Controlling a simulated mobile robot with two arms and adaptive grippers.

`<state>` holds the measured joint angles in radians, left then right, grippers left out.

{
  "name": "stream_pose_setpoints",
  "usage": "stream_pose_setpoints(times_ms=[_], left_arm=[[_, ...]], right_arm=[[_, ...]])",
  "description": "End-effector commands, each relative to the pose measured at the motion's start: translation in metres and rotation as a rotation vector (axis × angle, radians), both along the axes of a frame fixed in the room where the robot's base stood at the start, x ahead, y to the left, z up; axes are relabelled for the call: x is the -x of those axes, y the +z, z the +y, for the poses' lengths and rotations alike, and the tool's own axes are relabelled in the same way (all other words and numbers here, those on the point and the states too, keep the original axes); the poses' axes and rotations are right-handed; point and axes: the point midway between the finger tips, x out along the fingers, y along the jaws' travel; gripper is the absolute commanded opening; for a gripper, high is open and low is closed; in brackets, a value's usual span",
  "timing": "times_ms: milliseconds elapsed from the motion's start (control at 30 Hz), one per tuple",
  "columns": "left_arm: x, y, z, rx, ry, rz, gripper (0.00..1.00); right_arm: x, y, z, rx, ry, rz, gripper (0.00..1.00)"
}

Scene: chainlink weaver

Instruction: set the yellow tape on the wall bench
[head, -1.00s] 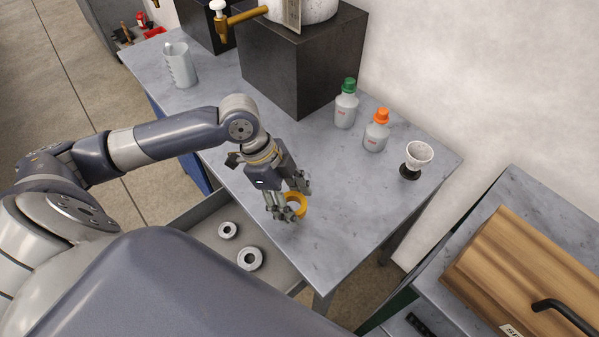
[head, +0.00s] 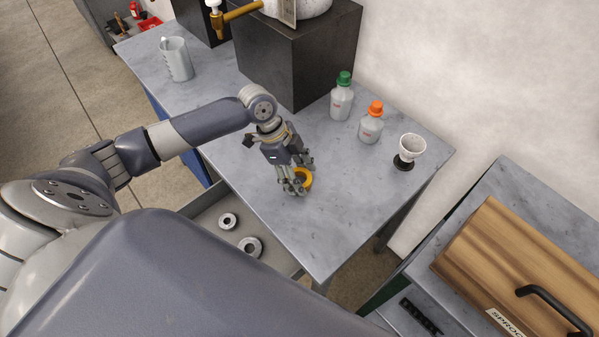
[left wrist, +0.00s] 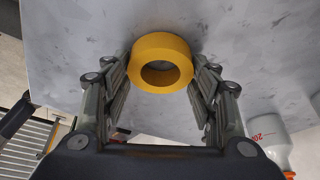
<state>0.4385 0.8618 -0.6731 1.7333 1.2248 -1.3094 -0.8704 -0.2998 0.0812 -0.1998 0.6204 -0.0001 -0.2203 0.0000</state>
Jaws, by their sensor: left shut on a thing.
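The yellow tape (head: 304,181) is a ring held between the fingers of my left gripper (head: 298,181), over the front part of the grey stone-topped wall bench (head: 330,226). In the left wrist view the tape (left wrist: 160,62) sits between both fingertips (left wrist: 160,75), with the bench top (left wrist: 260,40) behind it. I cannot tell whether the tape touches the bench top. My right gripper is not in view.
An open drawer (head: 207,218) below the bench holds two grey rings (head: 228,221). Bottles with green (head: 342,97) and orange (head: 371,123) caps and a white cup (head: 412,147) stand at the bench's back. A dark block (head: 300,60) and a jug (head: 176,60) stand farther left.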

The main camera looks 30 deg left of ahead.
Motion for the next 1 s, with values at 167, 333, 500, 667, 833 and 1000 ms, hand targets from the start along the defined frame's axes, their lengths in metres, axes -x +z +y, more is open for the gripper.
stream_pose_setpoints(times_ms=[167,333,500,667,833,1000], left_arm=[[0.0,-0.003,0.0,0.0,0.0,0.0,0.57],[0.0,-0.002,0.0,0.0,0.0,0.0,0.75],[0.0,-0.002,0.0,0.0,0.0,0.0,0.75],[0.0,0.002,0.001,0.0,0.0,-0.001,0.75],[0.001,0.022,0.01,-0.002,0.0,-0.004,0.75],[0.003,0.057,0.024,-0.002,0.001,-0.005,0.75]], right_arm=[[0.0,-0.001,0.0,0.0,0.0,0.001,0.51],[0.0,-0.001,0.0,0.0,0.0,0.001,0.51],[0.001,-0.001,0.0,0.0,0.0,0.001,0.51],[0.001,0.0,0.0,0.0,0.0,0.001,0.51],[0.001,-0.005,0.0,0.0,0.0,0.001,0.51],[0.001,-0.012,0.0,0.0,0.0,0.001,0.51]])
